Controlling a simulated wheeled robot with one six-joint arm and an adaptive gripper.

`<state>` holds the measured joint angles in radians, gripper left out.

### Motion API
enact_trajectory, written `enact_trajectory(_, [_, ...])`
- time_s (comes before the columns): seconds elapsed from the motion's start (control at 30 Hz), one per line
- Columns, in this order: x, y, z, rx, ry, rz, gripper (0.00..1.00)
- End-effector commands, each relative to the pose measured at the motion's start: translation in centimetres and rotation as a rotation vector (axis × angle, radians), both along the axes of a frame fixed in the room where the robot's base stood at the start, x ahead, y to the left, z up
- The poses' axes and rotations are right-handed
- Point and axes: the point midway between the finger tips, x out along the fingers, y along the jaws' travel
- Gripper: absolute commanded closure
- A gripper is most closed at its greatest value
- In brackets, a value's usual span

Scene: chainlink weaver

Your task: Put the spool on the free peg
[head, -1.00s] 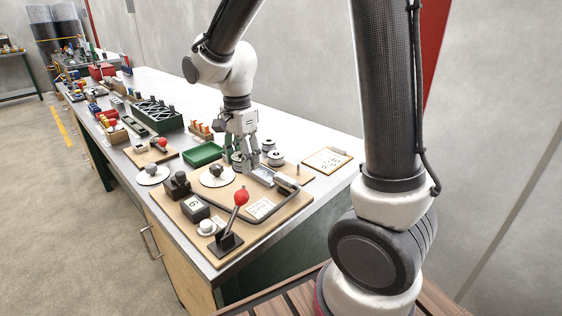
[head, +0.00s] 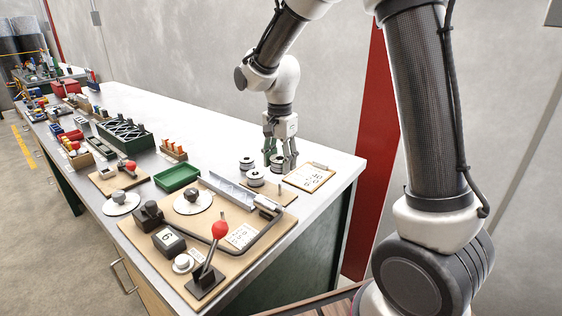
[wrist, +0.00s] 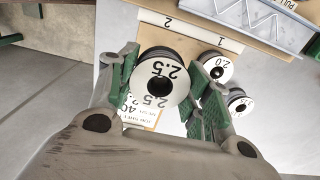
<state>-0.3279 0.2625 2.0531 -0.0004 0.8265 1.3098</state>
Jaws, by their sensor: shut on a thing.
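My gripper (head: 280,156) is shut on a white-faced, dark-sided spool (head: 277,160), raised over the bench's right part. The wrist view shows this spool (wrist: 160,82), marked 2.5, between the green fingers of my gripper (wrist: 163,88). A bare upright peg (head: 279,190) stands at the right of a wooden strip, nearer the camera than my gripper. Another spool (head: 256,178) stands to the left of that peg; a spool marked 2.0 shows in the wrist view (wrist: 217,66) beside the strip's label 1. The bare peg cannot be made out in the wrist view.
A third spool (head: 247,163) stands left of my gripper. A clipboard (head: 309,177) lies to its right. A wooden board with a red-knobbed lever (head: 219,230) and a metal channel (head: 233,191) fill the near bench. A green tray (head: 177,178) lies farther left.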

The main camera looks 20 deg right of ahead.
Motion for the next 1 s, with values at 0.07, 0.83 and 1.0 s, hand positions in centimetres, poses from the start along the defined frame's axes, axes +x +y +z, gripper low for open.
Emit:
enact_trajectory(0.07, [0.0,0.0,-0.4,-0.001,0.001,0.002,0.85])
enact_trajectory(0.83, [0.0,0.0,-7.9,-0.001,0.001,0.0,0.85])
enact_trajectory(1.0, [0.0,0.0,-8.6,-0.001,0.001,0.0,0.85])
